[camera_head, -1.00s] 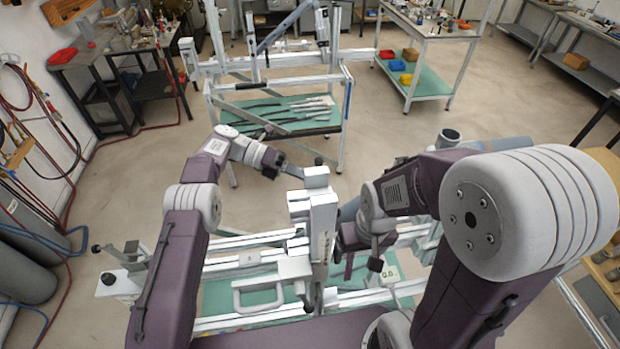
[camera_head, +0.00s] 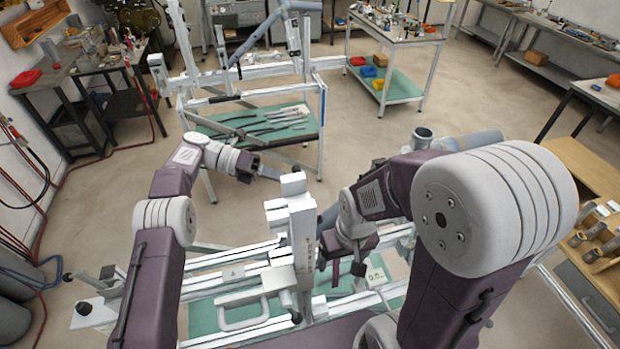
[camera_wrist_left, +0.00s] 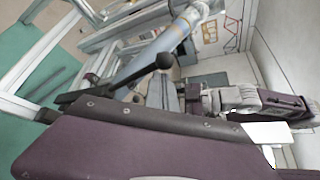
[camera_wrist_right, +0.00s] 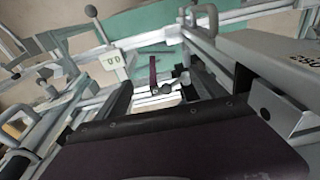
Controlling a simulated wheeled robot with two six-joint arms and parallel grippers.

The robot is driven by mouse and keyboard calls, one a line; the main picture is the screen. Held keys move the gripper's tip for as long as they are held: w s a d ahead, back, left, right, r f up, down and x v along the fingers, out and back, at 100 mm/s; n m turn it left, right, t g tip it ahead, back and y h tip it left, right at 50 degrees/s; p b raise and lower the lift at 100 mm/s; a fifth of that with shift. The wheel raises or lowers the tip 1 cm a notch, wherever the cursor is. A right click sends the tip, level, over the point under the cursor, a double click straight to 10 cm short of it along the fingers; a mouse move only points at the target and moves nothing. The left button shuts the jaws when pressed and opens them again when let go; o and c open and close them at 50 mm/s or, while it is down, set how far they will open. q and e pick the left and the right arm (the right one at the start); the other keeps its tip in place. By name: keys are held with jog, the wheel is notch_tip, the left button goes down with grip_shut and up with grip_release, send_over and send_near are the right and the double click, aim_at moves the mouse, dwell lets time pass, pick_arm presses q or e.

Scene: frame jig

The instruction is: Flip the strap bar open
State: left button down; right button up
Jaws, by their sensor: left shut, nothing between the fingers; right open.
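The jig in front of me has pale rails (camera_head: 215,262) and a thick upright post (camera_head: 302,240). A grey U-shaped handle (camera_head: 243,314) sits left of the post's foot. I cannot tell for certain which part is the strap bar. My left gripper (camera_head: 274,174) is shut and empty, just left of the post's top. A black rod with a ball knob (camera_wrist_left: 164,61) shows in the left wrist view. My right gripper (camera_head: 346,274) is open, right of the post and above the rails. A narrow purple piece (camera_wrist_right: 153,75) and a round knob (camera_wrist_right: 166,88) show beyond it in the right wrist view.
A welded frame stand (camera_head: 322,105) with a teal shelf of long tools stands behind the jig. A white trolley (camera_head: 440,40) with coloured bins is at the back right. A wooden bench (camera_head: 590,160) is at the right. Bare floor lies between jig and trolley.

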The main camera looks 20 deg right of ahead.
pick_arm(q)
jog(key=s+d+r+b, duration=0.4)
jog(key=s+d+r, duration=0.4)
jog(key=r, duration=0.1)
jog(key=shift+d+b, duration=0.35)
jog(key=shift+b, duration=0.05)
jog(key=shift+s, duration=0.15)
